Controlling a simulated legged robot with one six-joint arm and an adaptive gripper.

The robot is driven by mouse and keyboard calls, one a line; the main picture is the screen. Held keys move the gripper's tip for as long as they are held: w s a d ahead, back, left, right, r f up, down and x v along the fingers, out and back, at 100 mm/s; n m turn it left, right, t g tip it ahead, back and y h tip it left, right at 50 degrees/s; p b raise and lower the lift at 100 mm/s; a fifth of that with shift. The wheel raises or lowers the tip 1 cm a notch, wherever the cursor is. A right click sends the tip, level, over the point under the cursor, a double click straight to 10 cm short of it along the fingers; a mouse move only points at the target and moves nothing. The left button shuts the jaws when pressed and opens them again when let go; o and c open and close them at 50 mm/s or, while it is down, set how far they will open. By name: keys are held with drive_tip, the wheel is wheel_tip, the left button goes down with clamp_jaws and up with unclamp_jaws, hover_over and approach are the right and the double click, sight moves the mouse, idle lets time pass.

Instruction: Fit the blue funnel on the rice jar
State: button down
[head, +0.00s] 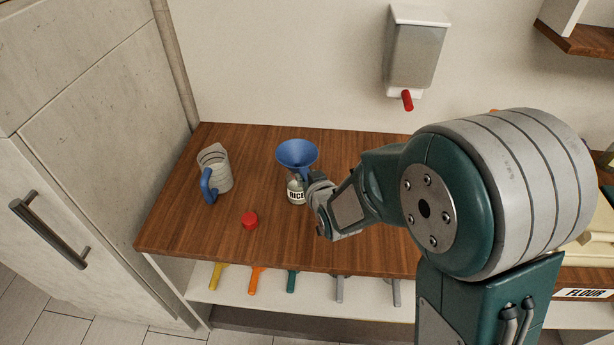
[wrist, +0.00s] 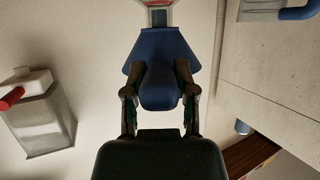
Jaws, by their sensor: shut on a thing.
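The blue funnel (head: 297,153) stands wide end up directly over the rice jar (head: 296,192) in the head view. The jar is a clear container with a RICE label, standing on the wooden counter. My gripper (head: 314,183) comes in from the right, beside the jar's upper part, and is shut on the funnel. In the wrist view, the funnel (wrist: 160,52) sits between the two fingers of my gripper (wrist: 159,82). The funnel's lower end and the jar's mouth are partly hidden, so I cannot tell whether the funnel is seated.
A measuring jug (head: 217,170) with a blue handle stands left on the counter (head: 190,235). A red cap (head: 250,220) lies in front of it. A dispenser (head: 415,50) with a red lever hangs on the wall. Coloured utensils (head: 257,280) lie on the shelf below.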

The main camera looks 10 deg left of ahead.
drive_tip(key=shift+s+f, duration=0.1)
drive_tip(key=shift+f, duration=0.05)
drive_tip(key=shift+c, duration=1.7)
unclamp_jaws()
drive_tip(key=shift+o, duration=0.3)
drive_tip(key=shift+o, duration=1.4)
drive_tip(key=v, duration=0.7)
drive_tip(key=shift+s, duration=0.1)
